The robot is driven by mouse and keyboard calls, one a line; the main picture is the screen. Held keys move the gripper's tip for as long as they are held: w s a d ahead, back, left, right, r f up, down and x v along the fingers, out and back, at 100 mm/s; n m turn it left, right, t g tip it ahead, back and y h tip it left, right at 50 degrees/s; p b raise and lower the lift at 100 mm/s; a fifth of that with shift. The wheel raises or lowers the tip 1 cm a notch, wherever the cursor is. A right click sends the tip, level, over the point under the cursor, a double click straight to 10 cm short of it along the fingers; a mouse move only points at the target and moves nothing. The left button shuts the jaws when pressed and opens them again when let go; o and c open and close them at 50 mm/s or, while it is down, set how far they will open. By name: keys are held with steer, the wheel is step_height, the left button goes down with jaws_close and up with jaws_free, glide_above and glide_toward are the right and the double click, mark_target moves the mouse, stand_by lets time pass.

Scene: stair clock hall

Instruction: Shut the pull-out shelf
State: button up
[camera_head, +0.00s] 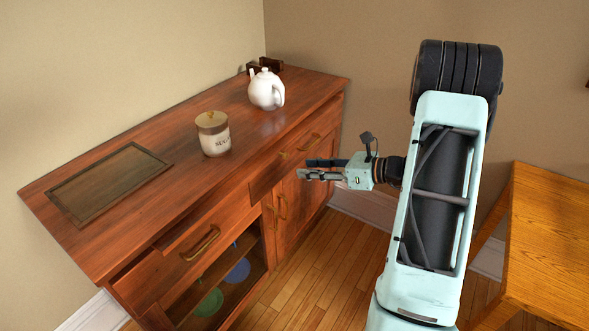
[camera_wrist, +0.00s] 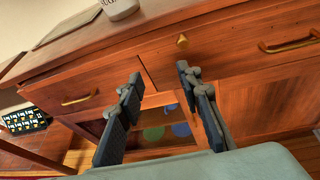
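The wooden sideboard (camera_head: 120,220) has a row of fronts under its top. A left drawer front with a brass handle (camera_head: 200,243) shows, and it is also in the wrist view (camera_wrist: 80,98). A small brass knob (camera_wrist: 182,41) sits on the front right of it, with another brass handle (camera_wrist: 290,42) farther right. I cannot tell for sure which part is the pull-out shelf, or how far it stands out. My gripper (camera_head: 304,169) is open and empty in front of the sideboard, near the knob front. Its two fingers are apart in the wrist view (camera_wrist: 159,72).
A sugar jar (camera_head: 214,138), white teapot (camera_head: 266,91) and dark inset panel (camera_head: 110,184) are on the sideboard top. Green (camera_head: 208,303) and blue (camera_head: 238,270) discs show in the open lower compartment. A wooden table (camera_head: 550,240) stands right; floor between is clear.

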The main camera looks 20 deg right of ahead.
steer(key=d+f+t+y+b, duration=0.1)
steer(key=d+f+t+b, duration=0.1)
steer(key=d+f+t, duration=0.15)
steer(key=r+b+x, duration=0.1)
steer(key=x, duration=0.9)
steer(key=shift+w+r+b, duration=0.25)
steer(key=shift+w+b, duration=0.15)
steer(key=shift+w, duration=0.1)
steer(key=shift+d+t, duration=0.1)
steer(key=shift+t, duration=0.15)
steer(key=shift+c, duration=0.3)
jaws_close()
